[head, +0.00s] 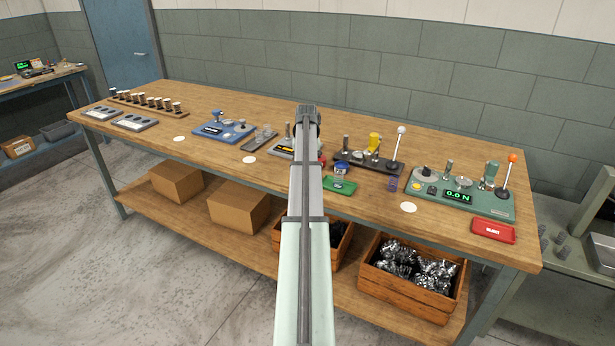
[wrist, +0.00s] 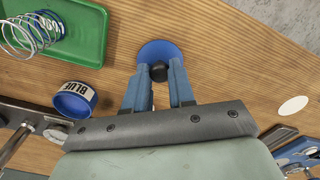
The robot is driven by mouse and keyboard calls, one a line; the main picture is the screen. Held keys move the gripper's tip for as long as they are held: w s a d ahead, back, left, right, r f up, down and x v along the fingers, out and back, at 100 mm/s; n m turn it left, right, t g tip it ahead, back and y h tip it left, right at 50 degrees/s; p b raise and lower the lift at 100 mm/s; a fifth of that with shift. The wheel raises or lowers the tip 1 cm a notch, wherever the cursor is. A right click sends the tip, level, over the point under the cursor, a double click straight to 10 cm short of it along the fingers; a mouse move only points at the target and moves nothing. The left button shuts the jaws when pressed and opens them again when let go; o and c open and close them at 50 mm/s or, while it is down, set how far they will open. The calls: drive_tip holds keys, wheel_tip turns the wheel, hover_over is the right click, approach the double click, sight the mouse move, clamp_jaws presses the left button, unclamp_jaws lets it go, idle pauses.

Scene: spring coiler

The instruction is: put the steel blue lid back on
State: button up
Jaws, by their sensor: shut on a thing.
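The steel blue lid (wrist: 158,50) is a round blue disc with a black knob in the wrist view. My gripper (wrist: 159,75) has its blue fingers shut on the black knob. I cannot tell whether the lid touches the table. A short jar labelled BLUE (wrist: 75,100) stands open and upright to the left of the gripper, apart from the lid. The jar also shows in the head view (head: 341,168), behind the green tray. In the head view my own arm hides the lid and the fingers.
Dark fixtures with posts (head: 368,163) stand behind the jar. A green force tester (head: 460,195) and a red tray (head: 493,229) stand at the right. The front table strip is mostly clear.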

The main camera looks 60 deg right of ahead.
drive_tip(key=shift+r, duration=0.25)
drive_tip(key=shift+r, duration=0.35)
idle(0.3)
drive_tip(key=shift+s+d, duration=0.15)
drive_tip(key=shift+s, duration=0.15)
drive_tip(key=s+d+r, duration=0.8)
drive_tip(key=s+d, duration=0.1)
drive_tip(key=shift+s+d+f, duration=0.1)
drive_tip(key=shift+f, duration=1.3)
drive_tip(key=shift+s+f, duration=0.1)
drive_tip(key=shift+f, duration=1.25)
drive_tip(key=shift+f, duration=0.5)
